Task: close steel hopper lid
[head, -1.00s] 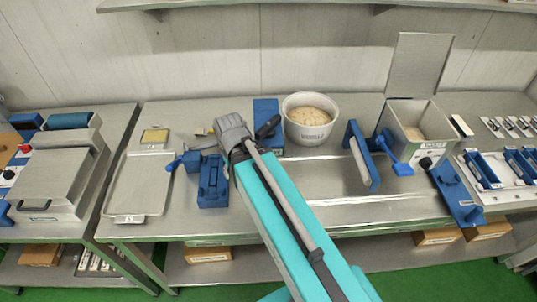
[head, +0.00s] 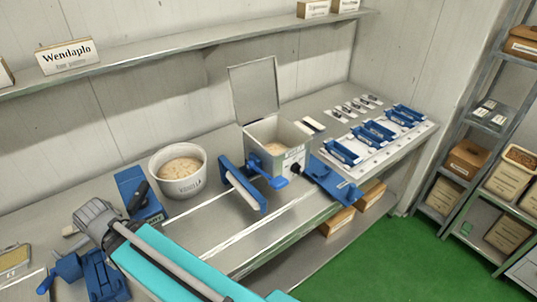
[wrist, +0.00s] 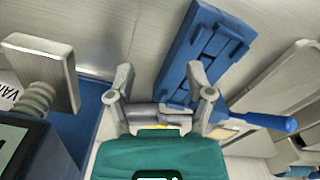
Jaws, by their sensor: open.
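The steel hopper (head: 298,134) stands on the bench in the head view, with pale contents inside. Its flat square lid (head: 254,92) stands up at the back edge, open, leaning slightly back. My gripper (wrist: 163,85) is open in the wrist view, with nothing between its fingertips. In the head view my gripper is at the lower left, well left of the hopper and apart from it. A blue fixture (wrist: 205,55) with a blue handle (wrist: 262,119) lies beyond the fingers in the wrist view.
A white tub (head: 178,186) of pale mass and a blue upright paddle (head: 242,186) stand between my gripper and the hopper. A blue lever (head: 275,180) sits at the hopper's front. Blue trays (head: 372,134) lie to the right. A shelf (head: 190,45) runs above.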

